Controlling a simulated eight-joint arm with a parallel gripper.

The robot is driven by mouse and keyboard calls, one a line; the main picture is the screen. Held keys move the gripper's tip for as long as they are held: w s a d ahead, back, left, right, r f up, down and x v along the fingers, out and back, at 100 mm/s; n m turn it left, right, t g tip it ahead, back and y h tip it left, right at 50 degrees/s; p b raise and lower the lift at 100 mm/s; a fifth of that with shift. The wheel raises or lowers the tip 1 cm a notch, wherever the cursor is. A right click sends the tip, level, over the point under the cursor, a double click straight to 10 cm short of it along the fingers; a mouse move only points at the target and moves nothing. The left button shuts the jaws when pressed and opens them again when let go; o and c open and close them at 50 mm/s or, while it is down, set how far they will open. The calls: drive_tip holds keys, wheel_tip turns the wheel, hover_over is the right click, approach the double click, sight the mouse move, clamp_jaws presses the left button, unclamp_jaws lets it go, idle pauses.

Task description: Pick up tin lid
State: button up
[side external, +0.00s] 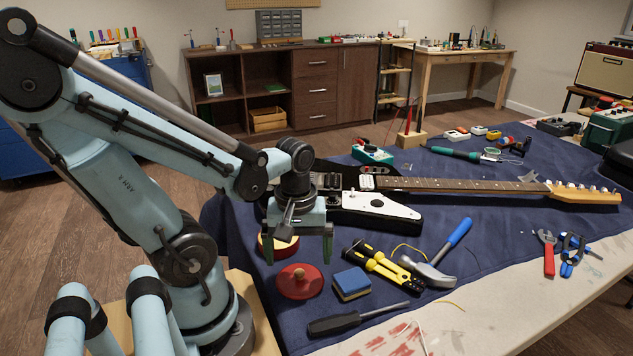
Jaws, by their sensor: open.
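A round red lid (299,284), which looks like the tin lid, lies flat on the dark blue cloth with a small raised part near its middle. A round red tin (284,248) with a pale yellowish inside stands just behind it. My gripper (299,255) points down above and slightly behind the lid, with its fingers spread apart and nothing visible between them. It partly hides the tin. The fingertips look apart from the lid, but their exact height above it is hard to tell from this one view.
A blue and yellow sponge-like block (351,284) lies right of the lid. A screwdriver (356,318), yellow-black pliers (377,265) and a hammer (437,262) lie nearby. An electric guitar (375,208) lies behind. Bare cloth (262,296) shows left of the lid.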

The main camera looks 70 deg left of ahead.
sight(299, 271)
drive_tip(key=shift+a+f, duration=0.1)
drive_tip(key=shift+f, duration=2.3)
drive_tip(key=shift+c, duration=0.2)
drive_tip(key=c, duration=1)
drive_tip(key=shift+o, duration=0.2)
